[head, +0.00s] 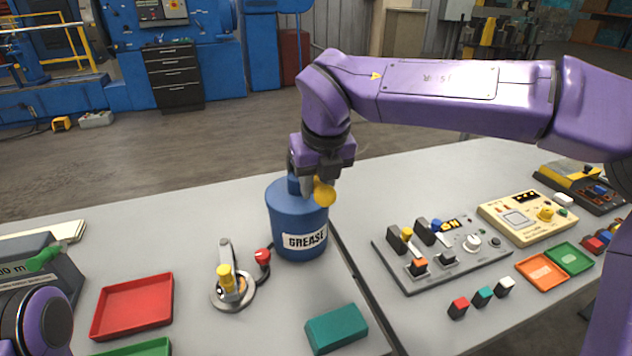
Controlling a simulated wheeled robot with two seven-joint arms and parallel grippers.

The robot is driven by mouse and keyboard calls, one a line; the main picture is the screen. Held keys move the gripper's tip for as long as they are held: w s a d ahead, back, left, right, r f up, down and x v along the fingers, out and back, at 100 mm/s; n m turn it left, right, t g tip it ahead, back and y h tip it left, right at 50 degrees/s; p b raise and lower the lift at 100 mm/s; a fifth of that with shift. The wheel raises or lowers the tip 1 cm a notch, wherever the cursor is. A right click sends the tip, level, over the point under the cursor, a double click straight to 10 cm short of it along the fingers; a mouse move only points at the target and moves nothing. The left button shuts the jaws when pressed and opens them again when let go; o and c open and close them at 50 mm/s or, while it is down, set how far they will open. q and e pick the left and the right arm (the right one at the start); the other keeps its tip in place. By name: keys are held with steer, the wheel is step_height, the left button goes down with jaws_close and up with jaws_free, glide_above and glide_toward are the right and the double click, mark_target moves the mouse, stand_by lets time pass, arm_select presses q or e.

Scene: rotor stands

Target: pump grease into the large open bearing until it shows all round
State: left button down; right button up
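A blue drum labelled GREASE (298,222) stands upright on the table near the centre. A yellow ball (324,194), perhaps a pump handle knob, shows at its top right. My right gripper (308,186) points down over the drum's top, right beside the ball. Its fingertips are partly hidden, so I cannot tell whether it grips anything. A round metal piece (233,291) with an upright lever and a yellow part sits left of the drum; I cannot tell whether it is the bearing. A red-ended fitting (263,256) stands between them. Of my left arm only a purple link shows at lower left.
A red tray (133,306) and a grey box with a green lever (38,264) are at left. A teal block (336,329) lies in front. A switch panel (440,250), beige box (526,217), small blocks, orange tray (542,272) and green tray (569,258) fill the right.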

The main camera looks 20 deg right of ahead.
steer(key=shift+f, duration=0.1)
steer(key=shift+f+b, duration=2.2)
steer(key=shift+f, duration=0.5)
steer(key=shift+w+r+p, duration=0.15)
steer(key=shift+r+p, duration=2.3)
steer(key=shift+r, duration=0.35)
steer(key=o, duration=0.8)
steer(key=shift+s, duration=0.2)
step_height(320, 180, up, 7)
steer(key=p, duration=0.6)
steer(key=shift+w, duration=0.1)
